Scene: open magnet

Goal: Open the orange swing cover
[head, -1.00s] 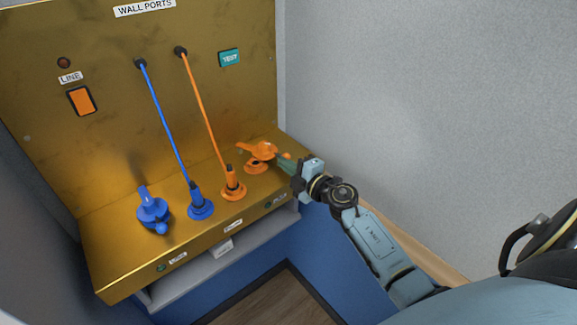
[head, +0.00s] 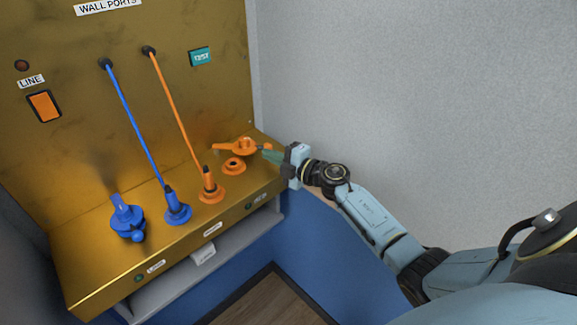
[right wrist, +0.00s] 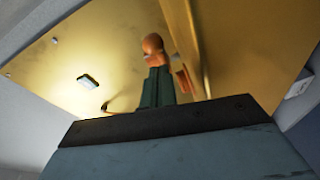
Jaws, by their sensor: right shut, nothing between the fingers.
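The orange swing cover (head: 243,146) is at the right end of the gold ledge, turned so that it lies behind an orange round port (head: 233,167). The port's top shows in the head view. The cover has a small rounded knob on its right side. My right gripper (head: 268,156) is shut and empty, with its green fingertips right at the knob; whether they touch is unclear. In the right wrist view, the shut fingers (right wrist: 157,86) point at a rounded orange part (right wrist: 153,46), seemingly the knob. My left gripper is not in view.
An orange plug (head: 211,188) and a blue plug (head: 177,208), both with cables to the gold wall panel, stand left of the port. A blue cover (head: 127,220) is farther left. A grey wall (head: 400,90) bounds the right side.

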